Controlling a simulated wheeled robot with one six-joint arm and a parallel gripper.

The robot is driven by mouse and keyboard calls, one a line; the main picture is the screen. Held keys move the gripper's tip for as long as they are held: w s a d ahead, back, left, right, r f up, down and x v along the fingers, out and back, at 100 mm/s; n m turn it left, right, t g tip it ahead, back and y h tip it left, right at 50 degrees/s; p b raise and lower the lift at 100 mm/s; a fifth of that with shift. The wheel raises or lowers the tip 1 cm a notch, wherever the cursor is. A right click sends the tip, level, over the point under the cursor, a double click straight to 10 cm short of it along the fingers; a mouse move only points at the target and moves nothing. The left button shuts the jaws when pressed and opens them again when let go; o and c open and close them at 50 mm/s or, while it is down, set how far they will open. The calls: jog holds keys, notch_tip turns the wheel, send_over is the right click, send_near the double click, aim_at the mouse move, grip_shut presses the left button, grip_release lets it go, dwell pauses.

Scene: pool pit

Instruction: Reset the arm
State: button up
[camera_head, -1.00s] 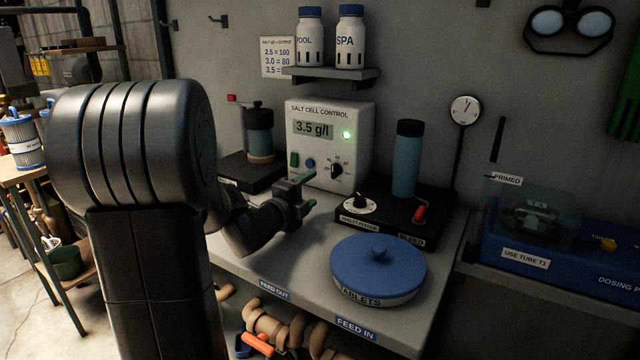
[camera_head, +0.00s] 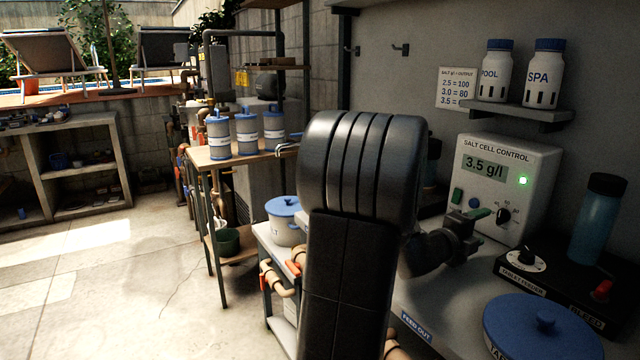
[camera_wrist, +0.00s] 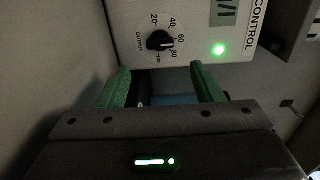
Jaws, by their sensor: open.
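My arm stands upright in the middle of the head view, its forearm reaching right. My gripper (camera_head: 474,224) is in front of the white salt cell control box (camera_head: 530,165). Its green fingers are apart with nothing between them; they also show apart in the wrist view (camera_wrist: 162,86). Beyond them in the wrist view is the box's black output dial (camera_wrist: 160,41), apart from the fingers, with a lit green lamp (camera_wrist: 219,49) beside it. The box's display reads 3.5 g/l.
A blue-lidded tablets tub (camera_head: 545,335) and a black feeder base (camera_head: 545,275) with a blue cylinder (camera_head: 598,220) stand at right. A shelf (camera_head: 515,110) holds POOL and SPA bottles. Left of my arm are a wooden table (camera_head: 225,165) with blue-lidded canisters and open floor (camera_head: 100,290).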

aim_at(500, 218)
jog(key=x, duration=0.8)
jog(key=shift+w+d, duration=0.15)
jog(key=shift+d, duration=0.1)
jog(key=shift+a, duration=0.1)
